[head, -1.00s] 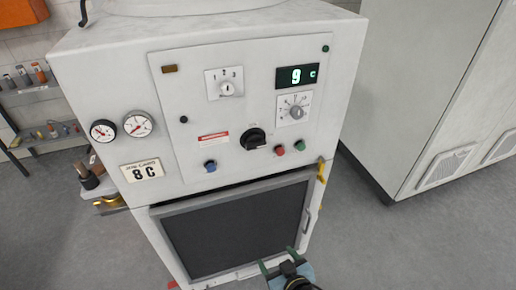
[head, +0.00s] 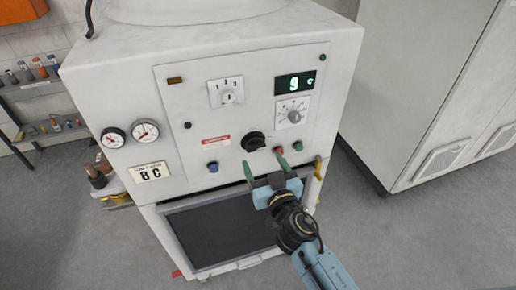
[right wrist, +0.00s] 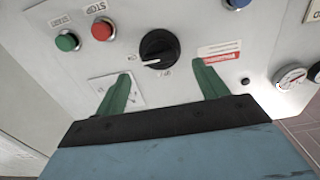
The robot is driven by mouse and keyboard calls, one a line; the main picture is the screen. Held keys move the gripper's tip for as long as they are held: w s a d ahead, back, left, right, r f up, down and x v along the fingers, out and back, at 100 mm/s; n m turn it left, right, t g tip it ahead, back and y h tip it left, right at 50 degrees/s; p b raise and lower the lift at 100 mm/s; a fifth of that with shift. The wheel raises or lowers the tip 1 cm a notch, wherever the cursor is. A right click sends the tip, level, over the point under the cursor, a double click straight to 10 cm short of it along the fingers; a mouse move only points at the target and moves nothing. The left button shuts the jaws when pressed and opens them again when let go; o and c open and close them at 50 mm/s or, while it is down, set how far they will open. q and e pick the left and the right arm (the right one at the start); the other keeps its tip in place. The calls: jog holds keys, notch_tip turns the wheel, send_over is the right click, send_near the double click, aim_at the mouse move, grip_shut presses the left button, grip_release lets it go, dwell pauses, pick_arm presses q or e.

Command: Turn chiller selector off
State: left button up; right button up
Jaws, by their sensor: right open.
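A black rotary selector knob (head: 253,141) with a white pointer is on the front panel of the white machine (head: 185,100). It also shows in the right wrist view (right wrist: 159,48), where its pointer is toward the picture's left; the small labels by it are not readable. A 1-2-3 selector (head: 227,92) and a dial (head: 292,112) sit higher on the panel, and I cannot tell from labels which is the chiller's. My right gripper (head: 265,168) is open and empty below the black knob. In the wrist view its green fingers are spread, with the knob beyond and between them. My left gripper is not in view.
Red (head: 278,150), green (head: 298,146) and blue (head: 212,167) push buttons flank the knob. A lit display (head: 295,83) reads 9 C. Two gauges (head: 145,132) are at the left. A dark-windowed door (head: 220,235) is below. A large cabinet (head: 420,90) stands to the right.

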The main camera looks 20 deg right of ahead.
aim_at(257, 150)
jog(key=shift+w+a, duration=0.1)
jog(key=shift+w, duration=2.55)
jog(key=shift+c, duration=0.4)
jog(key=c, duration=0.9)
